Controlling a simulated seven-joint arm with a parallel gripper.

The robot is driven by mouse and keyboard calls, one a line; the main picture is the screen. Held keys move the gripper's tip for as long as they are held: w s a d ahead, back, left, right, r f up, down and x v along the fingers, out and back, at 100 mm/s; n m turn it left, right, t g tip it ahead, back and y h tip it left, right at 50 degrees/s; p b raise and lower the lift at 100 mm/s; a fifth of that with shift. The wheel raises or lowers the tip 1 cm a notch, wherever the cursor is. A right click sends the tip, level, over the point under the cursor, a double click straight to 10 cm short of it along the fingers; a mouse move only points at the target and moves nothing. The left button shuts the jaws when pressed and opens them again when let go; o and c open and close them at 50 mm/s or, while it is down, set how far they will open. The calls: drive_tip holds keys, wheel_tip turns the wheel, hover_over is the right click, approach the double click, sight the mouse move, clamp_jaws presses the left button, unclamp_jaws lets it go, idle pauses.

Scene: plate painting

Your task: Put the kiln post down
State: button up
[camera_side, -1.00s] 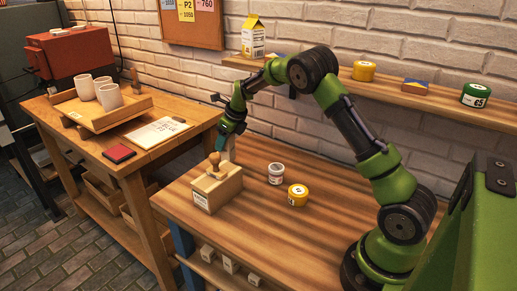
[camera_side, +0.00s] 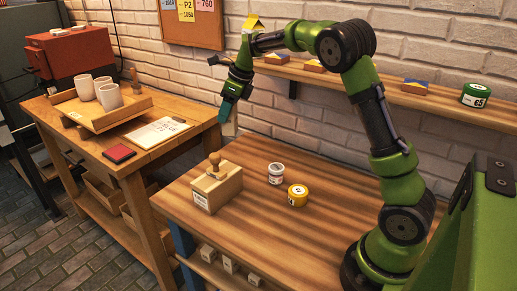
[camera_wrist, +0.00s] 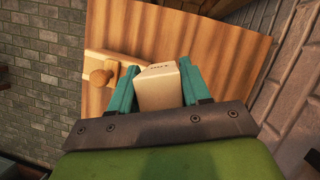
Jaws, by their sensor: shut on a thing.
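The kiln post (camera_wrist: 160,88) is a pale beige block with small dark print on its end. In the wrist view it sits between the teal fingers of my gripper (camera_wrist: 156,82). In the side view my gripper (camera_side: 228,113) points down, high above the back left part of the wooden table (camera_side: 330,215). The post's pale lower end (camera_side: 230,128) shows just below the fingers, clear of the tabletop.
A wooden box (camera_side: 204,197) with a round-handled stamp (camera_side: 214,160) on top stands at the table's left. A white jar (camera_side: 276,174) and a yellow jar (camera_side: 298,195) stand to its right. A wall shelf (camera_side: 395,95) runs behind.

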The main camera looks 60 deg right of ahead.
drive_tip(key=s+a+n+g+y, duration=0.1)
drive_tip(key=s+a+n+g, duration=0.1)
drive_tip(key=s+a+n, duration=0.7)
drive_tip(key=s+a+n+g+y, duration=0.2)
drive_tip(key=s+a+n, duration=0.2)
drive_tip(key=s, duration=0.9)
drive_tip(key=f, duration=1.5)
drive_tip(key=shift+s+a+f, duration=0.2)
drive_tip(key=shift+a, duration=0.1)
drive_tip(key=o, duration=0.8)
drive_tip(key=shift+f, duration=0.2)
drive_tip(key=o, duration=0.5)
